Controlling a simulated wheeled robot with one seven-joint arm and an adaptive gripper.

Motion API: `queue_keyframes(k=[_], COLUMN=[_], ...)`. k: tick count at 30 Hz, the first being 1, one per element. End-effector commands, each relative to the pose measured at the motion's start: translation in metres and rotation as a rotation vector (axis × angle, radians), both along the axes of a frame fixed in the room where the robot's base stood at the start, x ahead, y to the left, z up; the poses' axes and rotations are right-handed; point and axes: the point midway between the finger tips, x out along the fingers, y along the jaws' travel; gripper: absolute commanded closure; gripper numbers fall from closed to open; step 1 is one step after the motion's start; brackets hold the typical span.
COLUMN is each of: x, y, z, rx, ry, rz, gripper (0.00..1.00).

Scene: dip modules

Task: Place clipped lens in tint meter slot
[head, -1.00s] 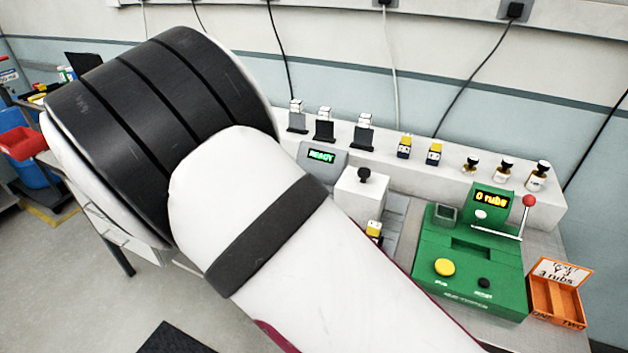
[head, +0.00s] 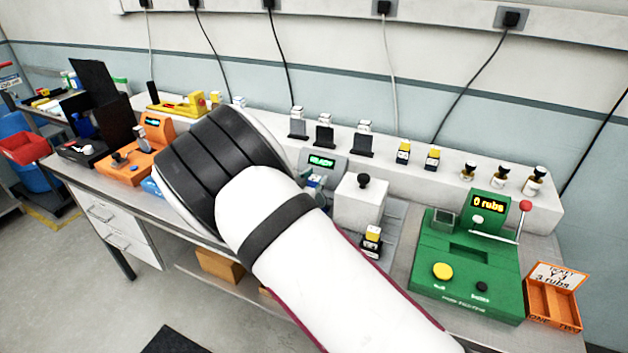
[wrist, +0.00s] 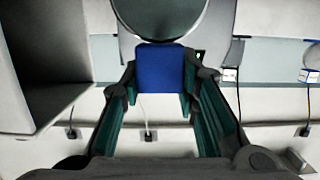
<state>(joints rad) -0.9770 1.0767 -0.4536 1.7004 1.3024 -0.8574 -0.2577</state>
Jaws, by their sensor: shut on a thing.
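In the wrist view, my gripper (wrist: 160,76) is shut on a blue clip (wrist: 160,68). A round grey-green lens (wrist: 160,15) stands beyond the clip, cut off by the top edge. In the head view my arm hides the gripper and the held lens. A grey device (head: 318,158) with a green "READY" display stands just beyond my arm. I cannot tell for sure which device is the tint meter, and no slot shows clearly. A large grey block (wrist: 52,60) with a dark face stands close on the left in the wrist view.
An orange device (head: 140,160) and a black stand (head: 92,128) are at the bench's left. A white block with a black knob (head: 360,200), a green rub tester (head: 465,260) and an orange tray (head: 553,305) are to the right. Small samples line the rear ledge (head: 380,150).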

Motion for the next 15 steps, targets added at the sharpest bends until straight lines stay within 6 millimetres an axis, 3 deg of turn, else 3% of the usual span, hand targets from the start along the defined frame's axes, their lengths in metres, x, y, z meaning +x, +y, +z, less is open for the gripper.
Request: queue_keyframes(k=[12, 13, 15], x=[0.0003, 0.0001, 0.0000], y=[0.0003, 0.0004, 0.0003], z=[-0.0050, -0.0045, -0.0042], rx=[0.001, 0.001, 0.001], ry=[0.001, 0.001, 0.001], rz=[0.000, 0.000, 0.000], gripper=[1.00, 0.65, 0.51])
